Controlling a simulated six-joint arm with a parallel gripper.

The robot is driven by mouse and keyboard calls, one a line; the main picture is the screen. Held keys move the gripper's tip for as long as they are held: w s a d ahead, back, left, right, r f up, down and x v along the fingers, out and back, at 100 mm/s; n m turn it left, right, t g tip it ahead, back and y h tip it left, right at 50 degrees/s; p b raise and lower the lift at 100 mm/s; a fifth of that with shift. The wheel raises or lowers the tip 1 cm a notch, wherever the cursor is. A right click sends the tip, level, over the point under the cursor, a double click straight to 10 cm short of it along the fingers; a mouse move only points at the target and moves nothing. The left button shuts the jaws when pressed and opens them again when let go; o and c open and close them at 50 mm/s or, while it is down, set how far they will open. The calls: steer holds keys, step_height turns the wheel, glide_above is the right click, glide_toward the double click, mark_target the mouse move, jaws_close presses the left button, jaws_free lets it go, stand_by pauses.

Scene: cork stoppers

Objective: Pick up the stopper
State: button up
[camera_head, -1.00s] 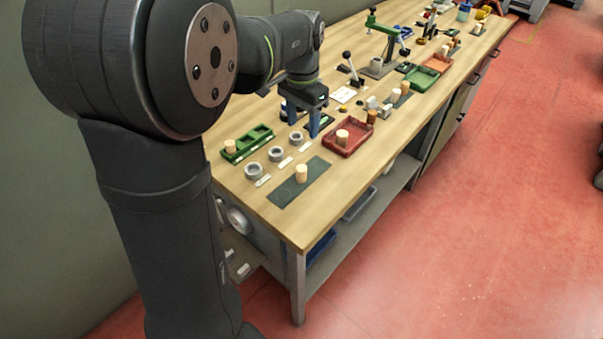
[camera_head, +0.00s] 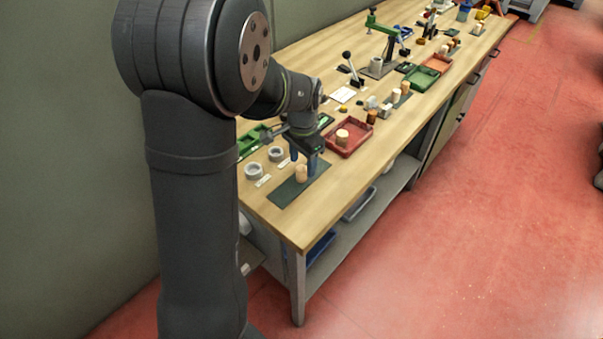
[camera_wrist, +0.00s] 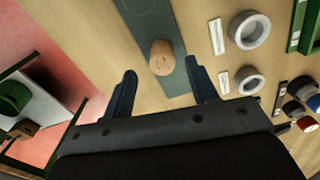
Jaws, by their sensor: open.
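A cork stopper (camera_head: 301,173) stands on a dark green mat (camera_head: 284,193) near the front end of the workbench. In the wrist view the stopper (camera_wrist: 162,57) is seen from above, on the mat (camera_wrist: 150,18), ahead of the fingertips and between their lines. My gripper (camera_head: 306,163) is open and empty, close to the stopper. In the wrist view its two blue fingers (camera_wrist: 160,80) are spread on either side, apart from the stopper. The exact height of the fingertips over the mat is hard to tell.
Grey rings (camera_head: 253,171) stand beside the mat, with white labels. A red tray (camera_head: 347,150) holding another stopper (camera_head: 342,136) is further along the bench. A green tray (camera_head: 250,146) lies partly behind my arm. The bench's front edge is close to the mat.

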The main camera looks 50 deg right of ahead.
mark_target(301, 168)
step_height(301, 168, down, 4)
steer(key=shift+w+f, duration=0.15)
steer(key=shift+f, duration=0.05)
steer(key=shift+c, duration=0.4)
steer(key=c, duration=0.9)
steer(key=shift+c, duration=0.2)
